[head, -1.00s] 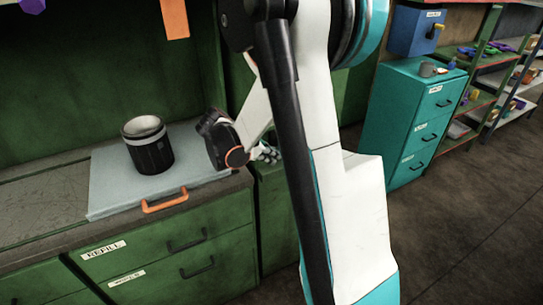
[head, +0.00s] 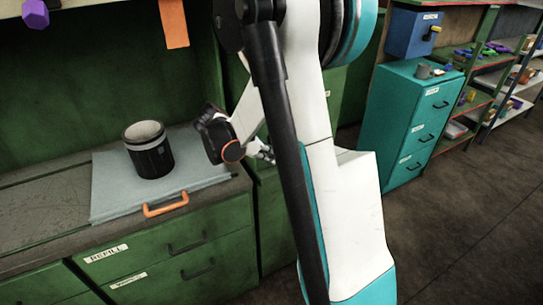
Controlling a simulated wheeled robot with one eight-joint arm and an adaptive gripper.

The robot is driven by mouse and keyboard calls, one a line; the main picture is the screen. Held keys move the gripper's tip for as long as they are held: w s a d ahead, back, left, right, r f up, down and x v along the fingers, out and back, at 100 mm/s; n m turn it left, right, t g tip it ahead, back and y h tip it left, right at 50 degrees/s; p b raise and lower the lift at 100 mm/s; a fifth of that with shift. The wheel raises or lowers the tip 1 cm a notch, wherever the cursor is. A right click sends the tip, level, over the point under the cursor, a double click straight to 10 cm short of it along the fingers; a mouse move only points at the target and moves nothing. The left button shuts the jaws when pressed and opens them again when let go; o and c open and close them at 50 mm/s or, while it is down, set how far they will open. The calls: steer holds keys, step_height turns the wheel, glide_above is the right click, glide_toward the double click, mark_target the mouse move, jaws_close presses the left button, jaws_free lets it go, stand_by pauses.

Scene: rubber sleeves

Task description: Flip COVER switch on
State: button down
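A blue box (head: 412,33) is fixed at the upper right, above the teal cabinet. It has a small yellow-and-dark lever (head: 432,34) on its front and a white label too small to read, so I cannot tell if it is the COVER switch. My gripper (head: 265,153) is small in view beside the counter's right end, mostly hidden behind my own arm. It is far to the left of the blue box. Whether its fingers are open or shut does not show.
A black canister (head: 150,155) stands on a grey panel with an orange handle (head: 166,204) on the green counter. The teal cabinet (head: 410,115) has grey items on top. Shelves (head: 485,75) stand farther right. Open floor (head: 460,220) lies at right.

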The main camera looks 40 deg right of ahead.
steer(key=shift+r, duration=0.1)
steer(key=shift+w+r+p, duration=0.1)
steer(key=shift+r+p, duration=0.5)
steer(key=shift+r, duration=0.2)
steer(key=shift+f, duration=0.1)
step_height(320, 180, down, 4)
steer(key=a+b, duration=0.2)
steer(key=b, duration=0.1)
steer(key=w+p+v, duration=0.1)
steer(key=p+v, duration=0.3)
steer(key=v, duration=0.6)
steer(key=shift+w, duration=0.35)
